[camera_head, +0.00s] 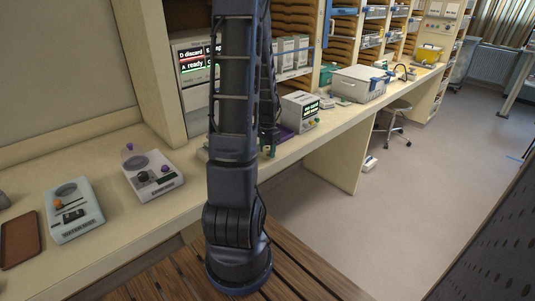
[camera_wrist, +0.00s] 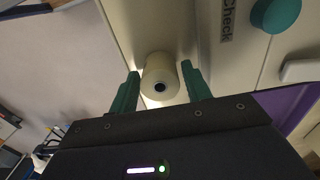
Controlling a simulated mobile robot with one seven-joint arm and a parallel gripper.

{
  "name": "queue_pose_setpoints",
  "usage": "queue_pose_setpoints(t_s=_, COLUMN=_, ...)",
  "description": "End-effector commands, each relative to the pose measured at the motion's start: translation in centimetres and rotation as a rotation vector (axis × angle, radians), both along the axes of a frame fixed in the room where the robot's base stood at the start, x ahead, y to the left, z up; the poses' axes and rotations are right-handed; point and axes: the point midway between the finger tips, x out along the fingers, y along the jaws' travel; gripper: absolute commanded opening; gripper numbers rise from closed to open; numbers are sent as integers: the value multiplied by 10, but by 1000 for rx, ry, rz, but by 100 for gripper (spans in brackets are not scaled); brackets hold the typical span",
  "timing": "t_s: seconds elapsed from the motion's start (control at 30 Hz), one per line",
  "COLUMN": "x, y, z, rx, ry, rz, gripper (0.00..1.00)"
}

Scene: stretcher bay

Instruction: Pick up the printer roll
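The printer roll (camera_wrist: 160,77) is a small white cylinder with a dark hole at its core. In the wrist view it sits on the pale surface, its hollow end towards me. My gripper (camera_wrist: 160,68) has two green fingers, one on each side of the roll. They look open, with narrow gaps beside the roll; contact is not clear. In the head view my gripper's green tips (camera_head: 268,152) are low at the bench's front edge, partly behind my arm. I cannot make out the roll there.
A device with a screen (camera_head: 300,112) stands just right of my gripper; its teal knob (camera_wrist: 276,14) shows close by in the wrist view. Something purple (camera_wrist: 290,105) lies alongside. A grey box (camera_head: 358,86) is further along the bench (camera_head: 335,124). Two instruments stand at left.

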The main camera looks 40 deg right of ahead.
Motion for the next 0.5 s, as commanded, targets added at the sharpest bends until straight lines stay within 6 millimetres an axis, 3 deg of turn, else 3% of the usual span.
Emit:
queue_pose_setpoints(t_s=0.03, x=0, y=0, z=0, rx=0, ry=0, rz=0, gripper=40)
queue_pose_setpoints(t_s=0.17, x=0, y=0, z=0, rx=0, ry=0, rz=0, gripper=15)
queue_pose_setpoints(t_s=0.5, x=0, y=0, z=3, rx=-1, ry=0, rz=0, gripper=14)
